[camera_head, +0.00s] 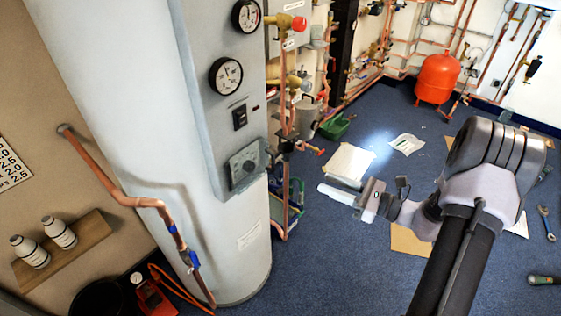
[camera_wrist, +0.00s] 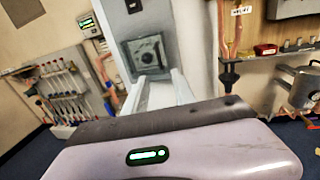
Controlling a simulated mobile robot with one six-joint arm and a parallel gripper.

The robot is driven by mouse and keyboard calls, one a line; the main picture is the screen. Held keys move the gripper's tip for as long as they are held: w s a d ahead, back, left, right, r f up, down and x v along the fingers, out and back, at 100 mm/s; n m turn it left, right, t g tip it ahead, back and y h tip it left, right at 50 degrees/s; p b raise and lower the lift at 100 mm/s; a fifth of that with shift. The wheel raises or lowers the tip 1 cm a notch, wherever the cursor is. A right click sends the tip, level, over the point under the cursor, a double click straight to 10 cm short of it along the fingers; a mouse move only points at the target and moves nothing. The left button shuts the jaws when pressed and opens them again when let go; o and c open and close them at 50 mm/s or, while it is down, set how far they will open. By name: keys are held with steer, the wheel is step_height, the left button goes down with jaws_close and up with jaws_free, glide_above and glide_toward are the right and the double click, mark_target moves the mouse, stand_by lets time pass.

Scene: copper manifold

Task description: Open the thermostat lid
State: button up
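The white cylinder (camera_head: 110,90) carries two gauges (camera_head: 226,76) and a black switch (camera_head: 240,117) above the thermostat. Copper pipes with a red-handled valve (camera_head: 299,24) run along its right side. A red tank (camera_head: 436,78) stands far back. Open blue floor (camera_head: 330,260) lies right of the cylinder.

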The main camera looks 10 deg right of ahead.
steer(key=b, duration=0.3)
glide_toward(254, 168)
steer(key=w, duration=0.6)
steer(key=shift+d, duration=0.1)
jaws_close()
steer(key=shift+s, duration=0.1)
stand_by(0.5)
